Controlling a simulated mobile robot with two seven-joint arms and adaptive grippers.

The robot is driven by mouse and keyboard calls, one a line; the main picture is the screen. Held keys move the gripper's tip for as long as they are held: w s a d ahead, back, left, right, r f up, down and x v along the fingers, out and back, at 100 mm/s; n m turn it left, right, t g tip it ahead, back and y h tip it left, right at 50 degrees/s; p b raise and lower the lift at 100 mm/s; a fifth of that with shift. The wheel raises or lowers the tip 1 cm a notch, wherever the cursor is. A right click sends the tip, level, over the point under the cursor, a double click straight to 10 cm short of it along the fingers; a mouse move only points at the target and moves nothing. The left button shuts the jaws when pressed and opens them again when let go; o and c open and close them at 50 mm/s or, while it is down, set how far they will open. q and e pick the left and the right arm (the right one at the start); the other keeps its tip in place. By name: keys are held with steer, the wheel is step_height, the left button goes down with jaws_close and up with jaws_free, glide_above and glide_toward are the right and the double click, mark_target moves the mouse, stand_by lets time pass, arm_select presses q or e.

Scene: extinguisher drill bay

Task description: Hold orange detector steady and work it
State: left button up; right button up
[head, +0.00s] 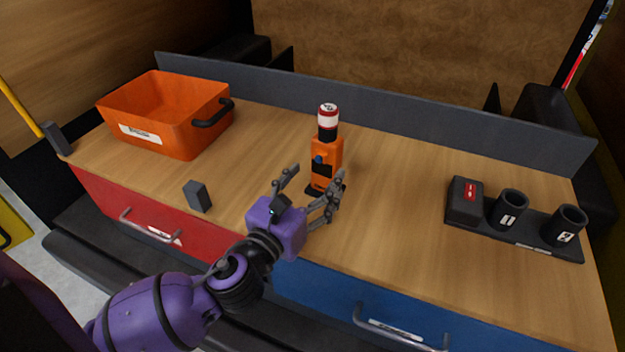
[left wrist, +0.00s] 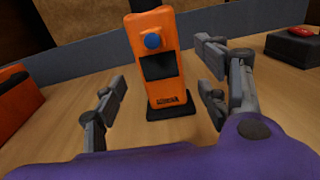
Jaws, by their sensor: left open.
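The orange detector (head: 327,160) stands upright on a small dark base near the middle of the wooden counter. It has a blue button, a dark screen and a black, white and red top piece (head: 328,116). In the left wrist view the detector (left wrist: 160,97) stands straight ahead, its blue button (left wrist: 152,41) and screen facing me. My left gripper (head: 312,186) is open just in front of the detector, a finger toward each side. Its fingers (left wrist: 165,95) do not appear to touch it. The detector's top is cut off in the wrist view. My right gripper is not in view.
An orange bin (head: 185,140) with a dark handle stands at the back left. A small dark block (head: 198,197) is left of my gripper. A dark holder (head: 535,242) with two cups and a red-marked box (head: 465,203) is at the right. A grey ledge (head: 400,112) runs behind.

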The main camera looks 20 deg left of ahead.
mark_target(322, 170)
arm_select(q)
steer(key=w, duration=0.5)
steer(key=shift+d, duration=0.35)
steer(key=shift+w, duration=0.35)
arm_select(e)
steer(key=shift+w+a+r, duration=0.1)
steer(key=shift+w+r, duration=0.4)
arm_select(q)
steer(key=shift+c, duration=0.3)
steer(key=c, duration=1.6)
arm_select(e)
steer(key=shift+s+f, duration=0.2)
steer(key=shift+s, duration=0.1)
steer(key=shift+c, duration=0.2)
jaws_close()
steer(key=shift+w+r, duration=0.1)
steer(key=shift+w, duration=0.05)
